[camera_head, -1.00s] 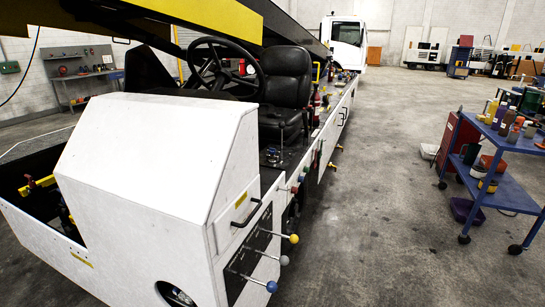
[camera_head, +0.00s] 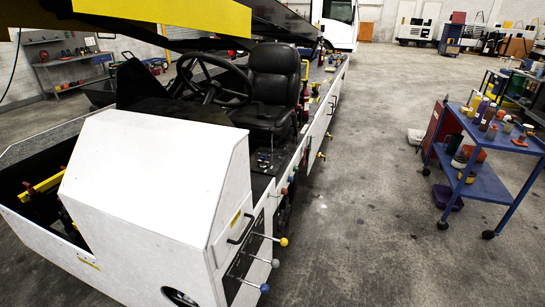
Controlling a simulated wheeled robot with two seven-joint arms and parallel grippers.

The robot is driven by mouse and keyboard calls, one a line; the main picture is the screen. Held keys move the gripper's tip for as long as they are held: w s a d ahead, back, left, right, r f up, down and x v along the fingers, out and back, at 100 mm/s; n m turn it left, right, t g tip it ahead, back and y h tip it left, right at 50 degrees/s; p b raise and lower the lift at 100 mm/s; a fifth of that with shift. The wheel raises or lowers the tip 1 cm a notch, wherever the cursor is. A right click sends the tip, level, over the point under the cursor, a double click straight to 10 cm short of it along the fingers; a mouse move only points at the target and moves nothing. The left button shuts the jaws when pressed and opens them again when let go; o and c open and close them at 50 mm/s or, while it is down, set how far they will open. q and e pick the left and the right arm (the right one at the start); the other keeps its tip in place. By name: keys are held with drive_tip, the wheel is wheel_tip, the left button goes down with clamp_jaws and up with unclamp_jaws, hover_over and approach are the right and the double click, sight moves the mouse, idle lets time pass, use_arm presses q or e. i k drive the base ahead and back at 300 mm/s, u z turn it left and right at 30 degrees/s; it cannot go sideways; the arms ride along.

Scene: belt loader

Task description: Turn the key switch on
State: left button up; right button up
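The key switch cannot be made out in this view. The white belt loader (camera_head: 150,185) fills the left and middle, with a black steering wheel (camera_head: 213,80) and a black seat (camera_head: 278,88). A small dark control panel with short levers (camera_head: 263,160) sits in front of the seat. Side levers with yellow (camera_head: 283,241), grey (camera_head: 275,263) and blue (camera_head: 264,288) knobs stick out of the loader's near right side. Neither of my grippers is in view.
A blue cart (camera_head: 486,185) with bottles and containers stands at the right. A workbench (camera_head: 72,72) is at the back left and a white truck (camera_head: 338,22) at the back. The concrete floor (camera_head: 365,215) between loader and cart is clear.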

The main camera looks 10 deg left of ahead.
sight(261, 165)
drive_tip(key=z, duration=0.7)
drive_tip(key=i, duration=0.7)
drive_tip(key=z, duration=0.75)
drive_tip(key=i, duration=0.9)
drive_tip(key=u, duration=0.8)
drive_tip(key=i, duration=0.65)
drive_tip(key=u, duration=0.75)
